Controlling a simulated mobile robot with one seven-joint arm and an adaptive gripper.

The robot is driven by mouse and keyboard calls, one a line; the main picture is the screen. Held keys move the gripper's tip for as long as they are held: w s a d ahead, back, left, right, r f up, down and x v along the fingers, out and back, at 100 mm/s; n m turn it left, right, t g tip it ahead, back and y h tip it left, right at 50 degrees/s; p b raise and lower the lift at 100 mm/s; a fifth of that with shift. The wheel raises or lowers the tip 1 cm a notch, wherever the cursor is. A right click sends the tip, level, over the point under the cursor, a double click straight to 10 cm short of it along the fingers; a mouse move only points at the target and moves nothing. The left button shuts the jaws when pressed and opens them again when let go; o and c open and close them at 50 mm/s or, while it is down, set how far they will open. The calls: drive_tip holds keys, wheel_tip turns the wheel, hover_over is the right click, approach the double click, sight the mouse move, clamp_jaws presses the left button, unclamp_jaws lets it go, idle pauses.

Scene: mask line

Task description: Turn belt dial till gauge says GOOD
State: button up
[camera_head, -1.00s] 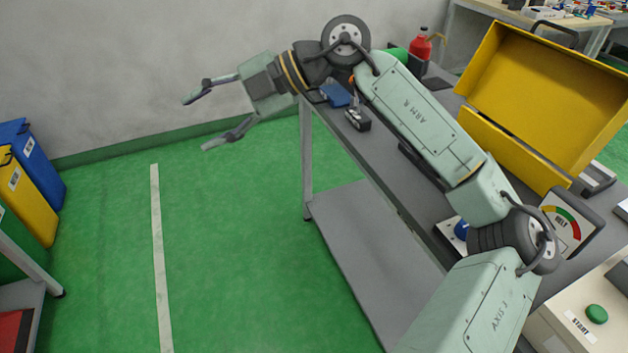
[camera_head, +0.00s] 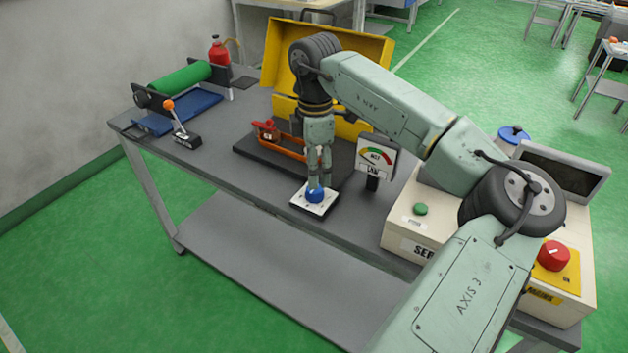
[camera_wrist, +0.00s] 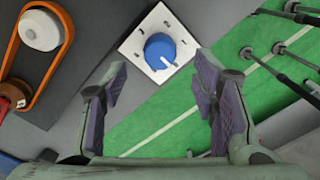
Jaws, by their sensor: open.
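The belt dial is a blue knob (camera_head: 315,195) on a white square plate (camera_head: 302,206) near the table's front edge. In the wrist view the blue knob (camera_wrist: 160,50) has a white pointer mark aimed at the lower right of its plate (camera_wrist: 133,45). The belt gauge (camera_head: 376,157) stands behind and right of it, with a coloured arc and a lower label that seems to read LOW. My gripper (camera_head: 318,184) points down just above the knob. In the wrist view my gripper (camera_wrist: 160,95) is open, its fingers apart, with the knob beyond them and nothing held.
An orange belt (camera_wrist: 45,95) on a dark base (camera_head: 245,147) lies behind the dial. A cream box with a green button (camera_head: 420,209) and red button (camera_head: 553,256) stands right. A lever (camera_head: 180,128) and green roller (camera_head: 180,78) are at left. A yellow case (camera_head: 350,60) stands behind.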

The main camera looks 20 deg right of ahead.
sight(315, 193)
drive_tip(key=shift+f+p, duration=0.6)
drive_tip(key=shift+f, duration=2.1)
drive_tip(key=shift+c, duration=0.5)
drive_tip(key=c, duration=1.1)
